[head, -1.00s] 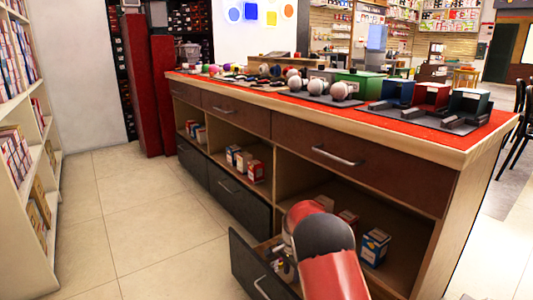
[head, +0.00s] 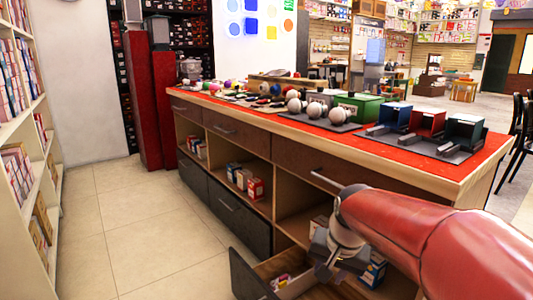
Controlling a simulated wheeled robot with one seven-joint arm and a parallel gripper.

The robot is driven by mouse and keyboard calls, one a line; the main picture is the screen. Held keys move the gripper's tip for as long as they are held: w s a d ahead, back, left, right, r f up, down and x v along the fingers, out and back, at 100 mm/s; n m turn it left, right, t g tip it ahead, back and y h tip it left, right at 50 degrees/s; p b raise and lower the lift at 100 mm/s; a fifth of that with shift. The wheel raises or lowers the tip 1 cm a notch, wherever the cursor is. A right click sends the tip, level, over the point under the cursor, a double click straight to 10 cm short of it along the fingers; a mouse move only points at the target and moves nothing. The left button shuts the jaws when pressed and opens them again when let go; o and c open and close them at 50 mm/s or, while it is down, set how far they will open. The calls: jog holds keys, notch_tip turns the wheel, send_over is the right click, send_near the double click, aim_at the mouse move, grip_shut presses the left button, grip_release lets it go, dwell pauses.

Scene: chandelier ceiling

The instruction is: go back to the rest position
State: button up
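My gripper (head: 330,270) is at the end of my red arm, which comes in from the right edge of the head view. It is low in front of the counter, over the right part of the pulled-out lower drawer (head: 250,280). Its grey wrist and dark finger parts show, but they are small, and I cannot tell whether they are apart or together. I see nothing clearly held in it. Small colored items (head: 283,282) lie in the drawer, left of the gripper and apart from it in the picture.
The counter (head: 400,150) has a red top with balls (head: 314,110) and colored bins (head: 427,120). Boxes (head: 255,187) stand on its open shelves; one box (head: 375,270) is partly behind my gripper. A bookshelf (head: 25,150) lines the left. The tiled floor (head: 120,220) between is clear.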

jog(key=s+d+r+n+t+p, duration=0.1)
jog(key=s+r+n, duration=0.1)
jog(key=s, duration=0.7)
jog(key=s+d+r+n+t+p, duration=0.1)
jog(key=s+r+n, duration=0.1)
jog(key=s, duration=0.6)
jog(key=shift+s+h+p, duration=0.35)
jog(key=shift+s+h, duration=0.05)
